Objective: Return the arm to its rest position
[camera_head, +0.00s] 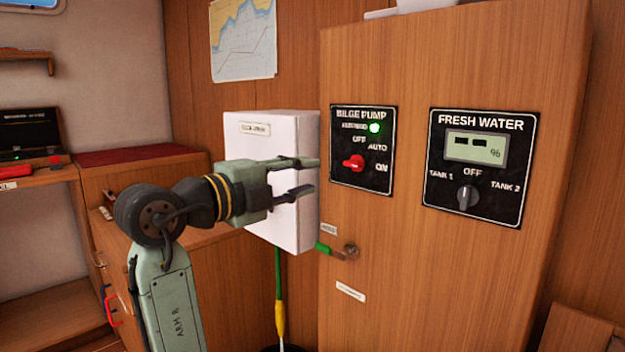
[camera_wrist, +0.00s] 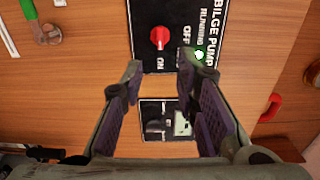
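My gripper (camera_head: 306,177) is held out in front of the wooden cabinet, its fingers pointing right towards the bilge pump panel (camera_head: 343,184). The fingers are apart with nothing between them. In the wrist view my gripper (camera_wrist: 158,78) is also open, with the red knob (camera_wrist: 160,38) of the panel beyond the fingertips and apart from them. In the head view the red knob (camera_head: 354,162) sits near ON, and the green running light (camera_head: 375,128) is lit. My arm is bent at the elbow and reaches up from the lower left.
A white box (camera_head: 288,235) is behind my gripper. The fresh water panel (camera_head: 481,165) is further right on the cabinet (camera_head: 430,280). A green-handled valve (camera_head: 335,250) sticks out below. A red-topped counter (camera_head: 130,175) and a shelf are at left.

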